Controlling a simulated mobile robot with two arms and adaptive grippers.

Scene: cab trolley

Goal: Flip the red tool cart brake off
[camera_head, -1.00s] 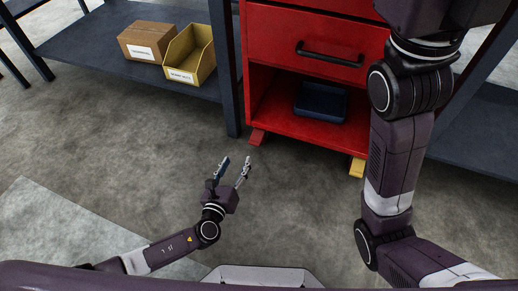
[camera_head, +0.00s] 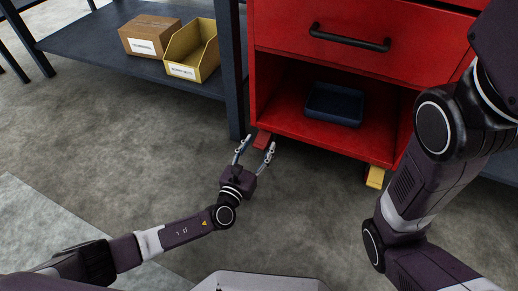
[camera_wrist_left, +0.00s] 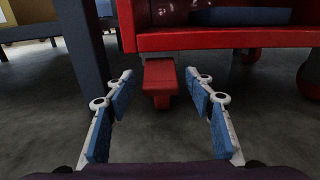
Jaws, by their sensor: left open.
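The red tool cart (camera_head: 345,70) stands at the upper middle of the head view. A red brake pedal (camera_head: 262,139) sticks out under its front left corner. A yellow pedal (camera_head: 375,177) sticks out under its front right corner. My left gripper (camera_head: 256,150) is open and empty, low over the floor just in front of the red pedal. In the left wrist view the red pedal (camera_wrist_left: 159,78) shows between and beyond the spread blue-padded fingers, apart from them. My right arm crosses the right of the head view; its gripper is out of the picture.
A dark shelf (camera_head: 90,45) left of the cart holds a cardboard box (camera_head: 148,38) and a yellow bin (camera_head: 195,52). Its dark post (camera_head: 233,90) stands close left of the red pedal. A blue tray (camera_head: 335,104) lies in the cart's open compartment. The floor in front is clear.

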